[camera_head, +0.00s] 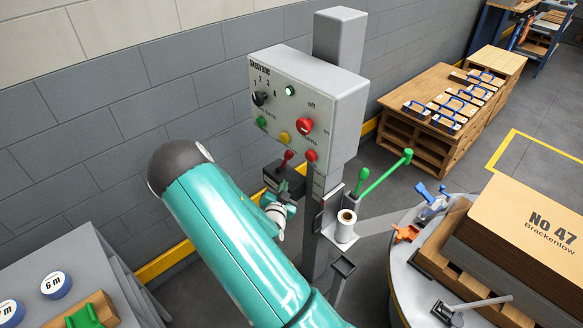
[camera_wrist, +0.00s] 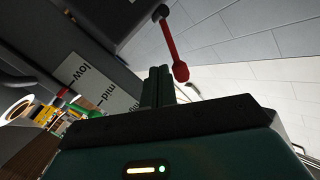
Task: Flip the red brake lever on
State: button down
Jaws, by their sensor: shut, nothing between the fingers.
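The red brake lever (camera_head: 286,160) sticks up from a dark box on the grey post, below the control panel, in the head view. In the wrist view the lever (camera_wrist: 171,42) has a red shaft and a rounded red knob, and hangs from the dark box at the top. My gripper (camera_head: 290,203) is just below the lever's box in the head view. In the wrist view its dark fingers (camera_wrist: 158,72) are together and empty, close beside the knob. I cannot tell whether they touch it.
The grey control panel (camera_head: 306,98) with a dial and several buttons is above the lever. A green lever (camera_head: 385,174) and a white roll (camera_head: 345,226) are to the right. A plate marked low and mid (camera_wrist: 101,88) is left of my fingers. A block wall stands behind.

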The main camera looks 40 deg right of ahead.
jog(key=s+f+n+t+y, duration=0.2)
jog(key=s+f+n+t, duration=0.1)
jog(key=s+n+t, duration=0.5)
jog(key=shift+t, duration=0.9)
jog(key=shift+d, duration=0.15)
send_near(286, 161)
jog(key=w+d+r, duration=0.1)
jog(key=r, duration=0.1)
jog(key=w+r, duration=0.1)
jog(key=r, duration=0.1)
jog(key=w+d+r, duration=0.1)
jog(key=r, duration=0.1)
jog(key=shift+d, duration=0.35)
